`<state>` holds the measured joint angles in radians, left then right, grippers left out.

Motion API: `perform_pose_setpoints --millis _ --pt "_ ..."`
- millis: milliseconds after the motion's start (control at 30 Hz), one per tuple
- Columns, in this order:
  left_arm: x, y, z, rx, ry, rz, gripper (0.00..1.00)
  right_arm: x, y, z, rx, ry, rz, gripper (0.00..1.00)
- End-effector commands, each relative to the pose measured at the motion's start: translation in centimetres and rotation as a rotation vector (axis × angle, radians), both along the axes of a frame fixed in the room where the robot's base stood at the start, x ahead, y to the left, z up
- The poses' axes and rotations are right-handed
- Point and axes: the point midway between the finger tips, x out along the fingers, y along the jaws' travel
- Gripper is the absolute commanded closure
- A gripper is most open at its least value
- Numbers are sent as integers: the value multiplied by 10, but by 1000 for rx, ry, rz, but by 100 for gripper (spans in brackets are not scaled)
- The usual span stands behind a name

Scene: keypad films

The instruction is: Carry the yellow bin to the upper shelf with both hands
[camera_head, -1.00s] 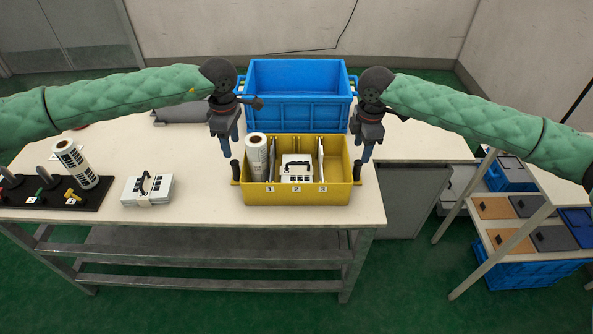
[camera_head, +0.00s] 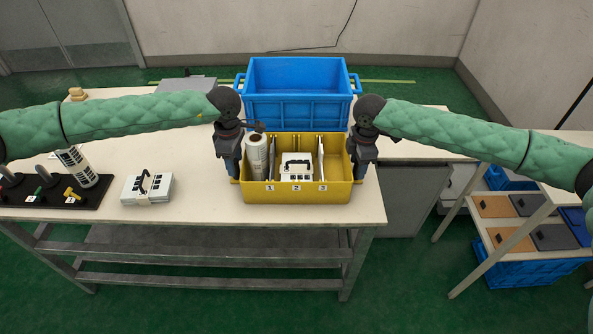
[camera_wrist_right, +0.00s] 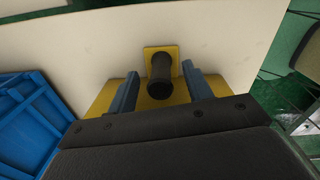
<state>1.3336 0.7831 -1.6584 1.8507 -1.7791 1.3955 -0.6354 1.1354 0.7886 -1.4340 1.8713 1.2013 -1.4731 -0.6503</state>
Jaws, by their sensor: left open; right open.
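The yellow bin (camera_head: 296,193) stands on the table near its front edge, with compartments labelled 1, 2 and 3. A white roll (camera_head: 257,155) stands in compartment 1, a white box with a black handle (camera_head: 297,167) is in 2, and a thin upright panel (camera_head: 321,160) is by 3. My left gripper (camera_head: 234,176) is open at the bin's left end, hiding the handle there. My right gripper (camera_head: 357,176) is open at the right end. In the right wrist view, the bin's black handle (camera_wrist_right: 160,80) stands between the open fingers of my right gripper (camera_wrist_right: 163,92).
A blue crate (camera_head: 297,95) stands right behind the bin. A shelf unit (camera_head: 505,243) with trays stands at the right.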

Motion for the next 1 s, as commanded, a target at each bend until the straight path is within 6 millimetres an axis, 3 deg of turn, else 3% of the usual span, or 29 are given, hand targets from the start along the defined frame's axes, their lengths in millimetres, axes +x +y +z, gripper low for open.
perform_pose_setpoints --millis 67,333,733,1000 --pt "0 0 0 0 0 0 50 0 0 0 0 0 0 50" --pt "0 0 0 0 0 0 100 0 0 0 0 0 0 100" --pt "0 0 3 -1 -1 0 100 0 0 3 1 -1 0 100" --pt "0 0 16 -1 -1 0 100 0 0 16 1 -1 0 100"
